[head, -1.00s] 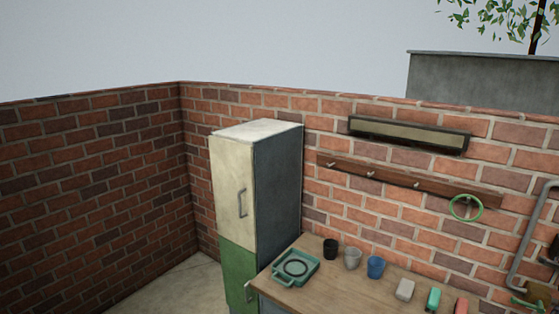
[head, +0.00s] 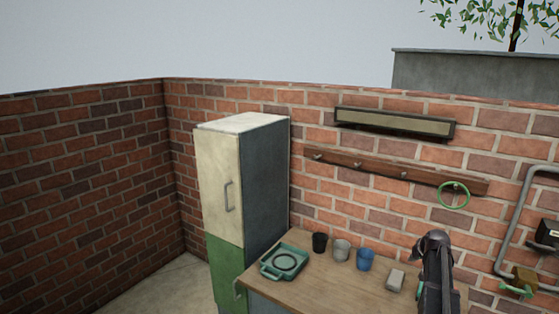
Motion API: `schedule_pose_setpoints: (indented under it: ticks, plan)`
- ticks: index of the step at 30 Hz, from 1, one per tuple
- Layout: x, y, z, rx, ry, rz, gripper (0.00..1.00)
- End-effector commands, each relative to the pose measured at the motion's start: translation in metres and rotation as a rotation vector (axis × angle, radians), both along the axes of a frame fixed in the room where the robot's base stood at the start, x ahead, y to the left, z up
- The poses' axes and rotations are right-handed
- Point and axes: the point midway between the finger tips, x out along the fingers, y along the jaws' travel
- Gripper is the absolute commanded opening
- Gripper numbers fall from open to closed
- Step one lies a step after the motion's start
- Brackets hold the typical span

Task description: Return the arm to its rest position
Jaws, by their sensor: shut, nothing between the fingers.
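My gripper (head: 432,243) is in view at the lower right, at the upper end of the dark arm that rises from the bottom edge. It looks shut and holds nothing that I can see. From this view it stands in front of the right part of the wooden worktop (head: 330,284). It covers most of the green block there; the red block is hidden too. I cannot tell its height above the worktop.
A green tray (head: 270,268), a black cup (head: 320,243), a grey cup (head: 342,250), a blue cup (head: 366,260) and a pale block (head: 395,280) stand on the worktop. A tall cabinet (head: 265,185) is left. A green ring (head: 441,204) hangs on the wall rail (head: 345,168).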

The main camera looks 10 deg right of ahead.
Motion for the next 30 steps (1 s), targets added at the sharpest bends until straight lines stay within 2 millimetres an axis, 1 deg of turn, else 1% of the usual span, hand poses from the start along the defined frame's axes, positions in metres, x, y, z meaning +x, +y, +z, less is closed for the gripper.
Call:
schedule_pose_setpoints:
  ticks: [1,3,5,6,8,9,11,12,17,21,26,30]
  plan:
    - [-0.003,0.029,-0.009,0.008,0.022,0.026,0.0]
    - [-0.004,0.061,-0.016,0.018,0.052,0.053,0.0]
    - [-0.006,0.088,-0.022,0.025,0.078,0.077,0.0]
    - [-0.008,0.105,-0.026,0.03,0.096,0.091,0.0]
    - [-0.012,0.131,-0.032,0.036,0.124,0.113,0.0]
    - [-0.015,0.148,-0.035,0.039,0.142,0.128,0.0]
    - [-0.021,0.172,-0.041,0.043,0.169,0.148,0.0]
    - [-0.025,0.188,-0.045,0.044,0.188,0.163,0.0]
    - [-0.046,0.249,-0.059,0.048,0.263,0.214,0.0]
    - [-0.069,0.298,-0.07,0.045,0.329,0.255,0.0]
    - [-0.1,0.349,-0.083,0.032,0.403,0.298,0.0]
    - [-0.13,0.388,-0.093,0.014,0.469,0.334,0.0]
